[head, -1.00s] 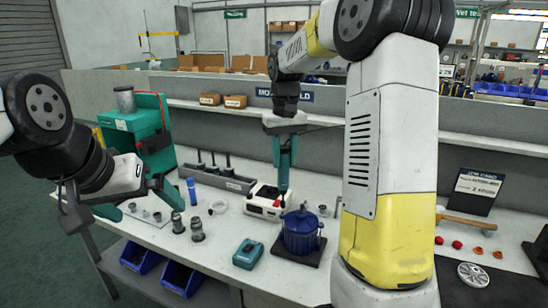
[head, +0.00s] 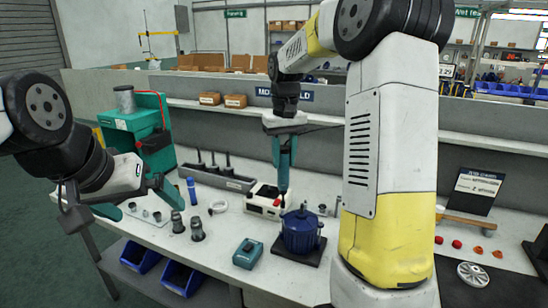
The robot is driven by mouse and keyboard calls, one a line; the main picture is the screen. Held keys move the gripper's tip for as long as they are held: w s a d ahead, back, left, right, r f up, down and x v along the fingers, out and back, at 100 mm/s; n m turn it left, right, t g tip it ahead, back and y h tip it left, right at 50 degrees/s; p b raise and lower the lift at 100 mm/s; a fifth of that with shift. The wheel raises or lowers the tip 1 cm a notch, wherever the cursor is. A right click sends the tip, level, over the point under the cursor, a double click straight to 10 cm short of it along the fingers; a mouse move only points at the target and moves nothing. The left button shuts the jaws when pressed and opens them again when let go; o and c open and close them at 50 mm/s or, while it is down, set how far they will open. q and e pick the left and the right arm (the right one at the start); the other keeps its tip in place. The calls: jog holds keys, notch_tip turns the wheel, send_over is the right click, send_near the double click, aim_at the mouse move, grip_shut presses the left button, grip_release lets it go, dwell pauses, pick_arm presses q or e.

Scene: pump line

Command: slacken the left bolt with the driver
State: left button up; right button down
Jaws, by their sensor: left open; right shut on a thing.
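The blue pump (head: 302,233) stands upright on a dark base plate (head: 281,250) on the bench. The left bolt is too small to make out. My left gripper (head: 136,202) is open and empty over the left end of the bench, well away from the pump.
Metal fittings (head: 197,230) and a blue bottle (head: 192,190) stand near my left gripper. A white handwheel (head: 473,274) lies on a dark mat at right.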

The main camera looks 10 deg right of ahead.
aim_at(284, 148)
jog(key=shift+f, duration=0.75)
dwell(0.8)
dwell(0.6)
jog(key=shift+r, duration=2.6)
